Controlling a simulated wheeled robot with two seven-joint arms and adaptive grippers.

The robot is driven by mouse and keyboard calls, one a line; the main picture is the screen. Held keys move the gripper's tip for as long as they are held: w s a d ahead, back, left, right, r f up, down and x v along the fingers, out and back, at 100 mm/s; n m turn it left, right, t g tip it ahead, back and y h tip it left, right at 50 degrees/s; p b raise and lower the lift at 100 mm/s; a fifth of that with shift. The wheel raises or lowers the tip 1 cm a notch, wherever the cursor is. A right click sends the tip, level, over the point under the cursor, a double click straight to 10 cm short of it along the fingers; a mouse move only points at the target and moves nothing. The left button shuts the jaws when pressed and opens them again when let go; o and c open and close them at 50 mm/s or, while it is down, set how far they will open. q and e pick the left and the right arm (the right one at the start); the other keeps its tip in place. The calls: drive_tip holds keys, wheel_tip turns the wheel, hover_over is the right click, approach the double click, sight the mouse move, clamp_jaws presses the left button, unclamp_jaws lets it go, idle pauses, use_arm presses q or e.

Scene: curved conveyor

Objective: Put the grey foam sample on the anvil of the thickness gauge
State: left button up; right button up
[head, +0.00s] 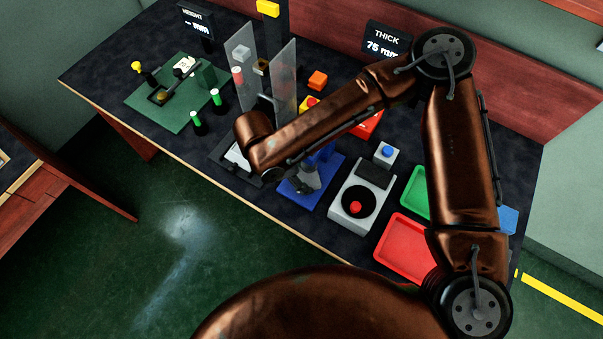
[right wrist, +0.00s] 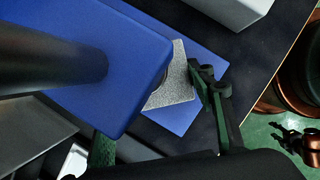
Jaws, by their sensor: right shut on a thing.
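The thickness gauge (head: 322,172) is blue and stands near the front middle of the table. In the right wrist view its blue upper part (right wrist: 75,55) and dark column cover much of the scene, with the blue base (right wrist: 185,118) below. The grey foam sample (right wrist: 178,88) is a speckled block, partly hidden under the upper part and over the base. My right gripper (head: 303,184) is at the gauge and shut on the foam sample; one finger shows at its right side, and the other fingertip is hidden. I cannot tell whether the sample rests on the anvil. My left gripper is not in view.
The THICK display (head: 386,44) reads 75 mm. Right of the gauge is a grey device with a round black plate (head: 359,203). A red tray (head: 402,248) and green tray (head: 416,190) lie further right. Clear upright panels (head: 284,78) stand behind my forearm.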

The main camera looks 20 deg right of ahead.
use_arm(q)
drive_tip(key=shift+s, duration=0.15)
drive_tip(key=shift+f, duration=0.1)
use_arm(e)
drive_tip(key=o, duration=0.8)
drive_tip(key=shift+f, duration=0.1)
drive_tip(key=shift+r, duration=0.2)
use_arm(q)
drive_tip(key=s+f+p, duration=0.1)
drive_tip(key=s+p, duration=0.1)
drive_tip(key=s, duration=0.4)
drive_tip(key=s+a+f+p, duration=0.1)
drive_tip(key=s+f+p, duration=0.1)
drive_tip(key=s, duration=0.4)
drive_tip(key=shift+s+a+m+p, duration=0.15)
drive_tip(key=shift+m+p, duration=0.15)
drive_tip(key=shift+p, duration=0.4)
use_arm(e)
drive_tip(key=v, duration=1.2)
